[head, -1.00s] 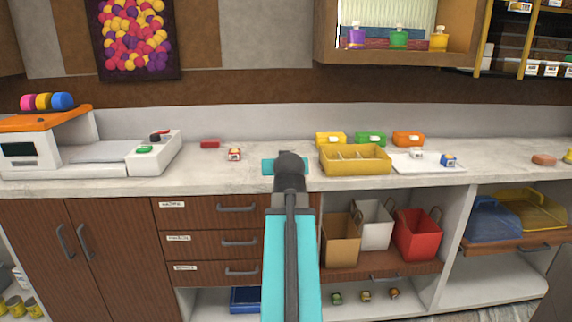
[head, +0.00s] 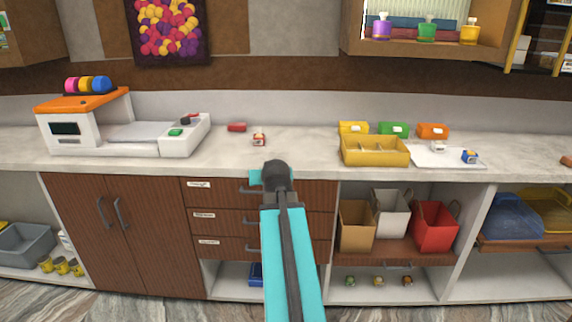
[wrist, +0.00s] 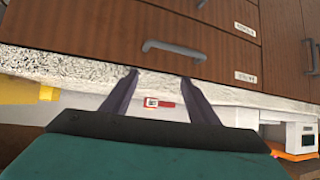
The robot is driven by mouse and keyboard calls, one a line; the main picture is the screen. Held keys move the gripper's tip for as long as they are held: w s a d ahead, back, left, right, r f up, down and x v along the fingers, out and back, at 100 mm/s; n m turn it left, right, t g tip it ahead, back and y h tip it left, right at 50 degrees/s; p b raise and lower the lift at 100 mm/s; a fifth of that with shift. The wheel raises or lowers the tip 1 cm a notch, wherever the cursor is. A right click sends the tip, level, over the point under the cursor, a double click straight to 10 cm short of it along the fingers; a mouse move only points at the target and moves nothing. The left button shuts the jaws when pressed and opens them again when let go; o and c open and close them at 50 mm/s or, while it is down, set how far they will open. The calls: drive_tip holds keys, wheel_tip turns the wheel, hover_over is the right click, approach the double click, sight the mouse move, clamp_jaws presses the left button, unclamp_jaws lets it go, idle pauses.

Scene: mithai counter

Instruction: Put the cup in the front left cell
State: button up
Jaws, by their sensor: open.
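A small white and red item (head: 259,139), possibly the cup, stands on the counter left of centre; its shape is too small to tell. It also seems to show between my fingers in the wrist view (wrist: 151,102). A yellow divided box (head: 375,158) with several cells stands on the counter to the right; its visible cells look empty. My gripper is open and empty in the wrist view (wrist: 158,77), in front of the drawers and the counter edge, apart from the item. In the head view my arm hides its fingers.
A red block (head: 237,127) lies just behind and left of the item. A white tray (head: 425,160) with small items lies right of the box; yellow, green and orange packs stand behind. Drawers (head: 230,222) front the counter.

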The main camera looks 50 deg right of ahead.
drive_tip(key=w+a+f+n+g+y+p, duration=0.25)
drive_tip(key=w+a+f+p, duration=0.2)
drive_tip(key=a+f, duration=0.55)
drive_tip(key=w+a+f+n+g+y+p, duration=0.1)
drive_tip(key=w+a+f+y+p, duration=0.35)
drive_tip(key=a, duration=0.95)
drive_tip(key=s+a+f+n+g+p, duration=0.15)
drive_tip(key=s+a+f+p, duration=0.3)
drive_tip(key=a+f, duration=0.5)
drive_tip(key=s+a+f+n+g+p, duration=0.2)
drive_tip(key=s+a+f+g+p, duration=0.45)
drive_tip(key=s+a, duration=0.8)
drive_tip(key=s+a+f+g+p, duration=0.1)
drive_tip(key=s+f, duration=0.1)
drive_tip(key=s, duration=0.7)
drive_tip(key=s+a+f+n+g, duration=0.1)
drive_tip(key=s+f, duration=0.1)
drive_tip(key=s, duration=0.7)
drive_tip(key=shift+a+g+p, duration=0.35)
drive_tip(key=shift+a+p, duration=0.05)
